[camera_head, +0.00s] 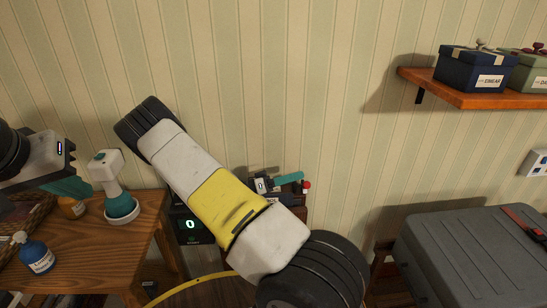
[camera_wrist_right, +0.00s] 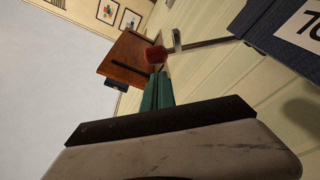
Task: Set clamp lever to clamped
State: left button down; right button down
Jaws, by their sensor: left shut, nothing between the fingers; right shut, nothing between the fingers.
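The clamp lever shows in the right wrist view as a metal rod (camera_wrist_right: 205,43) with a red knob (camera_wrist_right: 156,55) at its end. In the head view the red knob (camera_head: 306,187) shows beyond my right arm. My right gripper (camera_wrist_right: 158,78) has its teal fingers shut, with the tips close to the knob; I cannot tell if they touch. In the head view these fingers (camera_head: 289,178) point right toward the knob. The lever's base is mostly hidden by my right arm. My left gripper (camera_head: 72,188) is shut and empty over the wooden table at the left.
A white and teal object (camera_head: 106,175), a blue bottle (camera_head: 37,256) and a basket (camera_head: 22,218) stand on the wooden table (camera_head: 88,254). A display reading 0 (camera_head: 190,225) is behind my right arm. A grey case (camera_head: 470,260) is at the right, below a shelf (camera_head: 470,94) with boxes.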

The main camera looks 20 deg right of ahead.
aim_at(303, 186)
jog(key=s+f+m, duration=0.1)
jog(key=s+a+f+m, duration=0.1)
jog(key=m, duration=0.1)
jog(key=shift+s+f+g, duration=0.2)
jog(key=shift+f+g, duration=0.15)
jog(key=shift+g, duration=0.05)
jog(key=shift+m, duration=0.3)
jog(key=shift+s+a+f, duration=0.15)
jog(key=shift+s+f, duration=0.3)
jog(key=shift+f, duration=0.7)
jog(key=shift+s+a+f, duration=0.1)
jog(key=shift+s+f, duration=0.35)
jog(key=shift+f, duration=0.75)
jog(key=shift+s+a+f, duration=0.15)
jog(key=shift+s+f, duration=0.3)
jog(key=shift+f, duration=0.7)
jog(key=shift+f, duration=0.2)
jog(key=v, duration=0.7)
jog(key=shift+a, duration=0.35)
jog(key=shift+w, duration=0.15)
